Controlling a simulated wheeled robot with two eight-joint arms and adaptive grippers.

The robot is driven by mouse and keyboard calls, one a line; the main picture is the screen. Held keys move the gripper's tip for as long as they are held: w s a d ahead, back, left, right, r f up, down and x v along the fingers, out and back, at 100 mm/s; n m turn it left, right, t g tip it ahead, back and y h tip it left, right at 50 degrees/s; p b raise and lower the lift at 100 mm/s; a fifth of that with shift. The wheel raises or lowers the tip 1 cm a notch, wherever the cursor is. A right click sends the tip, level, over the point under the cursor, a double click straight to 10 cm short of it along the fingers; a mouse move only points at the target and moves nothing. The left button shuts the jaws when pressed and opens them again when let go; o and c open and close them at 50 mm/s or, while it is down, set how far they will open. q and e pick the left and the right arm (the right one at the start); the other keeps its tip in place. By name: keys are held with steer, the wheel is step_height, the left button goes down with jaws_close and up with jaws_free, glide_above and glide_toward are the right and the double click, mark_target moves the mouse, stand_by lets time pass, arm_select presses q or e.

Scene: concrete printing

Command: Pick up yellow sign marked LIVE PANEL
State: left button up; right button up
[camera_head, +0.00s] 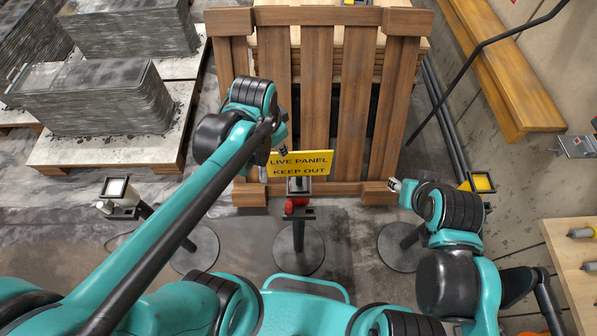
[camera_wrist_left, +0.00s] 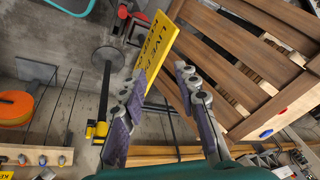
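The yellow sign (camera_head: 300,163) reads LIVE PANEL KEEP OUT and stands at the middle stand's top, in front of slatted wood. In the left wrist view the sign (camera_wrist_left: 160,42) is tilted, with its near end by my fingertips. My left gripper (camera_wrist_left: 158,78) is open, its two fingers apart with the sign's end between or just beyond them; contact cannot be told. In the head view my left gripper (camera_head: 282,147) is at the sign's left edge, partly hidden by my arm. My right gripper (camera_head: 394,185) is right of the sign, too small to judge.
The slatted wooden panel (camera_head: 316,90) stands close behind the sign. The middle stand (camera_head: 299,248) has a red part. A white-topped stand (camera_head: 116,187) is left, a yellow-topped one (camera_head: 482,182) right. Grey slab stacks (camera_head: 95,97) lie at left, a wooden table (camera_head: 575,262) at right.

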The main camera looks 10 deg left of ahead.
arm_select(q)
steer(key=w+d+f+m+g, duration=0.3)
steer(key=w+d+f+m, duration=0.1)
steer(key=w+f+m, duration=0.15)
steer(key=m, duration=0.2)
glide_above(299, 175)
steer(key=f, duration=0.9)
steer(key=shift+w, duration=0.2)
steer(key=shift+f, duration=0.3)
steer(key=shift+f+b, duration=0.2)
steer(key=shift+b, duration=0.3)
jaws_close()
